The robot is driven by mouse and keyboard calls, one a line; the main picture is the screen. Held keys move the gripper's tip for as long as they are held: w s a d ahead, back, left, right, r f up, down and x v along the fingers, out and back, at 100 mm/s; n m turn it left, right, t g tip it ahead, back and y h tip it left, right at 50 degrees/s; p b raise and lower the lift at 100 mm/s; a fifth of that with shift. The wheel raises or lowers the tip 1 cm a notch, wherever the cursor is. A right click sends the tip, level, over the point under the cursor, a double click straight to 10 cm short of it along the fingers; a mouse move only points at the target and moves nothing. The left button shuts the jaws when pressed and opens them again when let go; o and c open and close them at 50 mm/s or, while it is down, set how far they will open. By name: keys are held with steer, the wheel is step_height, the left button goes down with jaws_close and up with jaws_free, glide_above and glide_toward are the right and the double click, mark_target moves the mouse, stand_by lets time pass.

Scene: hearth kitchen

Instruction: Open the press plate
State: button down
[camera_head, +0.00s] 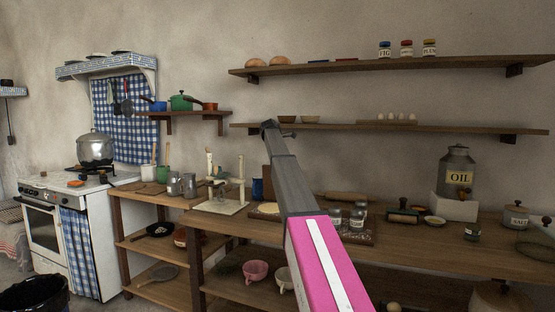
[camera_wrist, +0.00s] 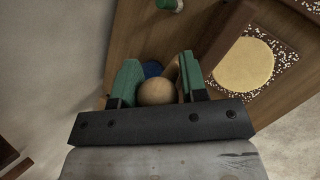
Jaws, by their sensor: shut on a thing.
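My gripper (camera_wrist: 158,68) has its green fingers on either side of a round tan wooden knob (camera_wrist: 157,92) in the wrist view and is shut on it. What the knob is fixed to is mostly hidden by the gripper. A brown wooden panel (camera_wrist: 228,32), seemingly the press plate, shows narrowly beside a pale round disc (camera_wrist: 244,63) on a speckled board (camera_wrist: 288,47). In the head view part of a brown upright panel (camera_head: 267,176) shows left of my arm, above the pale disc (camera_head: 268,208). My fingers are hidden there.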

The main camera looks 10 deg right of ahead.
steer(key=c, duration=1.8)
jaws_free()
steer(key=shift+w+d+f, duration=0.3)
steer(key=shift+w+d, duration=0.35)
steer(key=shift+w, duration=0.3)
steer(key=shift+w+d+f, duration=0.25)
steer(key=shift+w+d, duration=0.4)
steer(key=shift+w, duration=0.3)
steer(key=shift+o, duration=0.2)
steer(key=o, duration=1)
steer(key=shift+f, duration=0.1)
steer(key=shift+a+r, duration=0.1)
steer(key=shift+r, duration=0.1)
steer(key=v, duration=1)
steer(key=shift+s+a+r, duration=0.1)
steer(key=shift+r, duration=0.1)
steer(key=shift+s+a, duration=0.1)
